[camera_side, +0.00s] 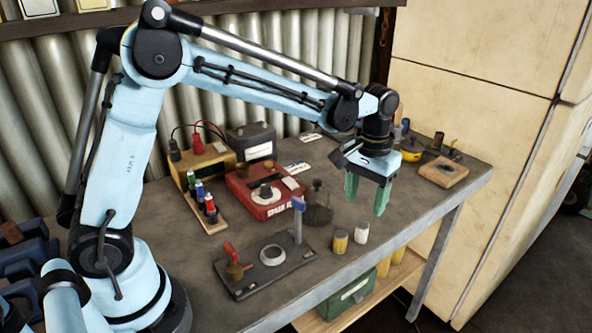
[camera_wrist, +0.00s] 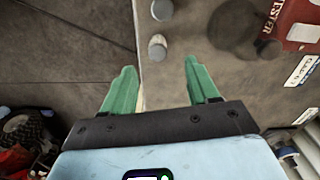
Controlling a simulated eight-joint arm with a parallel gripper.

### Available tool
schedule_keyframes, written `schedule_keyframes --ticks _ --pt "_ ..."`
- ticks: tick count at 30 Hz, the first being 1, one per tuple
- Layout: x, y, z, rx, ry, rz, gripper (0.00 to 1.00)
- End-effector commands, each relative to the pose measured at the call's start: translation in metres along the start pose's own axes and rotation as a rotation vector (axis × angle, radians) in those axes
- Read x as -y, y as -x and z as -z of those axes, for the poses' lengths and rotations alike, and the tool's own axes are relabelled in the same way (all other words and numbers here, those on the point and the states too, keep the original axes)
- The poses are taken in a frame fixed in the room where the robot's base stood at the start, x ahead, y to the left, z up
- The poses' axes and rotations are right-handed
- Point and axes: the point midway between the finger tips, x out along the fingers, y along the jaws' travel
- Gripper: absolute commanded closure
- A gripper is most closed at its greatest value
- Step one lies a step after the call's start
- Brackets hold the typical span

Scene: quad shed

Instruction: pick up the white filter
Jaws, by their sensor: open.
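The white filter (camera_side: 361,232) is a small upright cylinder near the front edge of the bench (camera_side: 402,227). In the wrist view two pale round tops lie ahead of my gripper (camera_wrist: 160,66). By position, the nearer is probably the white filter (camera_wrist: 157,46) and the farther the yellow filter (camera_wrist: 161,9); their colours are hard to tell there.
A dark plate with a ring (camera_side: 273,254) and a blue-topped post (camera_side: 298,218) lies to the left. A red tester (camera_side: 265,190) and a dark round-based item (camera_side: 317,208) stand behind. A wooden block (camera_side: 443,171) lies at the right. The bench edge is close to the filters.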

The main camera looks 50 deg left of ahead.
Motion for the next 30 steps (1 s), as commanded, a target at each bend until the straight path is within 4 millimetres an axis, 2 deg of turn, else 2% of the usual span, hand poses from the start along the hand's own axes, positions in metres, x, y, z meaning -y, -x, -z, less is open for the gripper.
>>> schedule_keyframes --ticks 3,13,21,30 --pt "0.000 -0.019 0.000 -0.001 0.000 0.000 0.41" --pt "-0.001 -0.044 0.001 -0.001 -0.001 0.000 0.41" --pt "-0.004 -0.080 0.002 -0.002 -0.001 -0.001 0.41" --pt "-0.004 -0.088 0.001 -0.002 -0.001 -0.001 0.41"
